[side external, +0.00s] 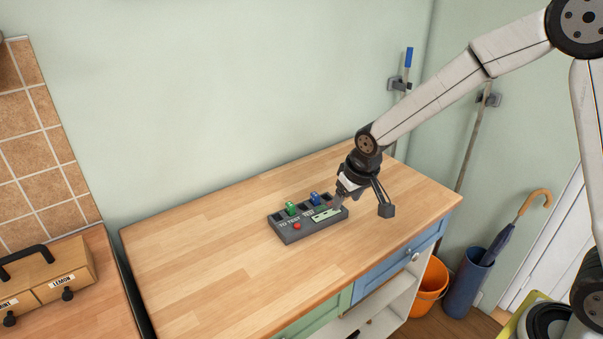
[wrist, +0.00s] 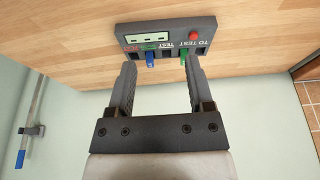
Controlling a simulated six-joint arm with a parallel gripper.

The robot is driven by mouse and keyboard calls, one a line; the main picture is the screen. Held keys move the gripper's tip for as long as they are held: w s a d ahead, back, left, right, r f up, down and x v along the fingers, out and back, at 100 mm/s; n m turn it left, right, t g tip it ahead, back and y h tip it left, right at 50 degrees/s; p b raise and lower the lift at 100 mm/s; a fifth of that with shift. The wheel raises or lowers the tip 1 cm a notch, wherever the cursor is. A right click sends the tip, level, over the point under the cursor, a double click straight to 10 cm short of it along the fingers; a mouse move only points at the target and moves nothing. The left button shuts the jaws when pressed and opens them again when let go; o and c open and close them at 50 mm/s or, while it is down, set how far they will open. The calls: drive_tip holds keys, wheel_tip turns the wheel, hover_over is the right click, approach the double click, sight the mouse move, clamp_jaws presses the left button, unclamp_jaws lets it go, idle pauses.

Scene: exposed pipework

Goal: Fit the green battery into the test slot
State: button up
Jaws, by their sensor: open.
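The green battery (side external: 291,208) stands upright in a slot of the dark grey tester block (side external: 288,238), by the TO TEST label. In the wrist view the green battery (wrist: 183,58) shows near the right finger, outside any grip. The TEST slot (wrist: 168,52) beside it looks empty. A blue battery (side external: 315,198) stands in a slot by a green label; it also shows in the wrist view (wrist: 150,60). My gripper (side external: 362,208) is open and empty at the block's right end in the side view; its spread fingers also show in the wrist view (wrist: 160,64).
The block carries a red button (side external: 297,226) and a pale display panel (side external: 326,214). The wooden worktop (side external: 190,260) around it is clear. A wooden drawer box (side external: 62,275) stands on a separate counter at left. The wall rises behind the worktop.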

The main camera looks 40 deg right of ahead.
drive_tip(key=t, duration=0.1)
approach(290, 204)
drive_tip(key=shift+w+a+f+m, duration=0.1)
drive_tip(key=shift+w+f+m, duration=0.05)
drive_tip(key=shift+f, duration=0.2)
drive_tip(key=shift+w+a+f+m, duration=0.1)
drive_tip(key=shift+f+m, duration=0.05)
drive_tip(key=shift+f, duration=0.2)
drive_tip(key=shift+x, duration=1.3)
drive_tip(key=shift+d+x, duration=0.2)
drive_tip(key=shift+x, duration=2.35)
clamp_jaws()
